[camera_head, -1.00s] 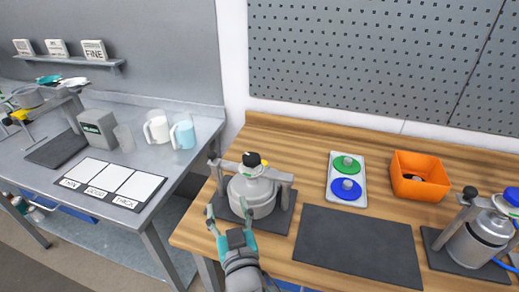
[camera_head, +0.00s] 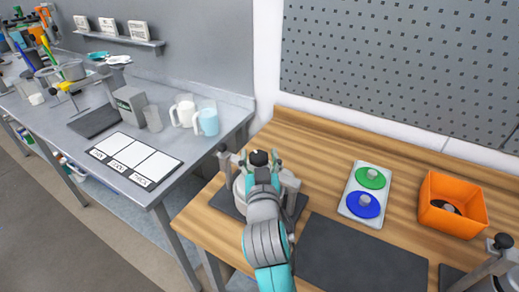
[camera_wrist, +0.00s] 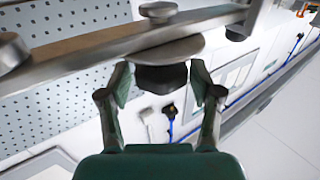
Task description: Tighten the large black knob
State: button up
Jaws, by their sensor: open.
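The large black knob (camera_head: 259,158) tops the clamp bar of the near metal drum (camera_head: 239,186) at the left of the wooden bench. My gripper (camera_head: 262,163) is at the knob, with its fingertips on either side of it. In the wrist view the dark knob (camera_wrist: 160,78) shows between the two open fingers, under a metal disc. Gaps show beside it, so the fingers do not look closed on it. My arm hides much of the drum and clamp.
A dark mat (camera_head: 360,255) lies right of the drum. Behind it are a tray (camera_head: 350,205) with green and blue discs and an orange bin (camera_head: 452,204). Another clamp (camera_head: 490,262) stands at the right edge. A grey table (camera_head: 215,150) with mugs is at left.

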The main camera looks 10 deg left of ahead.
aim_at(258, 150)
jog(key=shift+x, duration=1.55)
jog(key=c, duration=1)
